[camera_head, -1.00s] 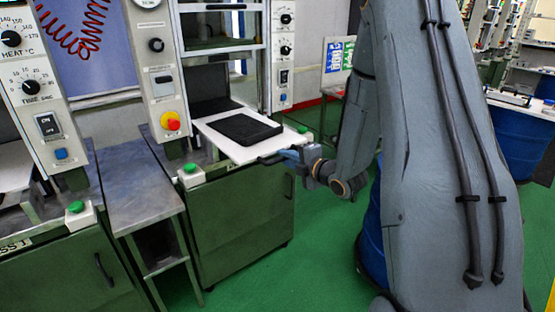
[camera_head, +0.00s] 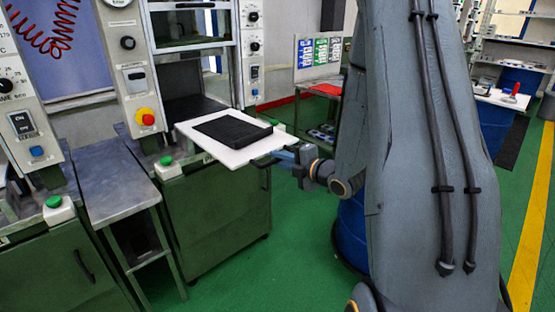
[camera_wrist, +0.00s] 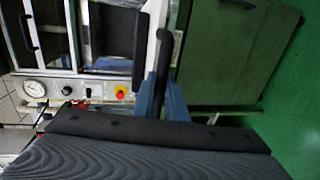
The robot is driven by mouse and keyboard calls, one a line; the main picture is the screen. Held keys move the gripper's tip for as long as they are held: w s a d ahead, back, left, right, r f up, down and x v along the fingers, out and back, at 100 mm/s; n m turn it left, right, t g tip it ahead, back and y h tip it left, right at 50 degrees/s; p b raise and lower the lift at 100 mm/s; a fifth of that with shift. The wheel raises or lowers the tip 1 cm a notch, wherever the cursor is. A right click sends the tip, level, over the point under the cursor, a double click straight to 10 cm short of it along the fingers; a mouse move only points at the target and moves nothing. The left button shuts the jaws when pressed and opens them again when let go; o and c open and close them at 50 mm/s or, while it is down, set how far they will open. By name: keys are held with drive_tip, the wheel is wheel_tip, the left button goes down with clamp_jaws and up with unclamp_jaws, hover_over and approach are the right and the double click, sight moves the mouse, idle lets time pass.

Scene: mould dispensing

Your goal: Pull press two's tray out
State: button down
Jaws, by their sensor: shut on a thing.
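Press two's tray (camera_head: 210,142) is a white plate sticking well out of the open press (camera_head: 195,60), with a black mould (camera_head: 233,129) lying on it. My gripper (camera_head: 281,156) is at the tray's front edge, shut on its dark handle (camera_head: 262,162). In the wrist view my blue fingers (camera_wrist: 163,92) close on either side of the black handle bar (camera_wrist: 165,48). The tray's white edge (camera_wrist: 155,28) shows beside the handle there. The tray's inner end is hard to make out in the press.
A metal side table (camera_head: 105,178) stands left of the press's green cabinet (camera_head: 215,215). A blue drum (camera_head: 352,235) stands behind my arm. Green floor is clear in front of the cabinet.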

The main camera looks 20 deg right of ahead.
drive_tip(key=c, duration=1.8)
unclamp_jaws()
drive_tip(key=shift+o, duration=0.2)
drive_tip(key=b+v, duration=0.1)
drive_tip(key=v, duration=0.6)
drive_tip(key=shift+s, duration=0.35)
drive_tip(key=shift+d, duration=0.15)
